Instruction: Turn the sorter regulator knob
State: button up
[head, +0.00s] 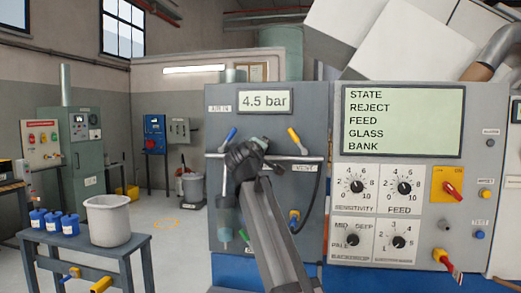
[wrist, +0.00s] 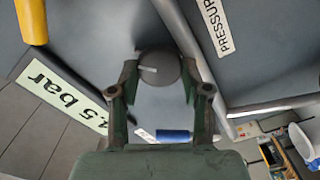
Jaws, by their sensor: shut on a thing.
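The regulator knob (wrist: 160,68) is a dark grey round cap with a light pointer mark, seen between my fingertips in the wrist view. My gripper (wrist: 160,80) is closed around it, one green-grey finger on each side. In the head view my gripper (head: 260,146) is at the pipe on the left grey panel, and my arm and gripper hide the knob. The pressure display (head: 264,101) above reads 4.5 bar.
A blue-handled valve (head: 228,138) and a yellow-handled valve (head: 294,138) flank my gripper. The right panel has a screen (head: 402,121), several dials and a red switch on a yellow plate (head: 449,187). A bucket (head: 108,220) stands on a bench at left.

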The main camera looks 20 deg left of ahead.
jog(key=o, duration=1.2)
jog(key=shift+w+r, duration=0.2)
jog(key=shift+c, duration=0.2)
jog(key=shift+s+f, duration=0.1)
jog(key=s+d, duration=0.2)
jog(key=s, duration=0.9)
jog(key=shift+s, duration=0.4)
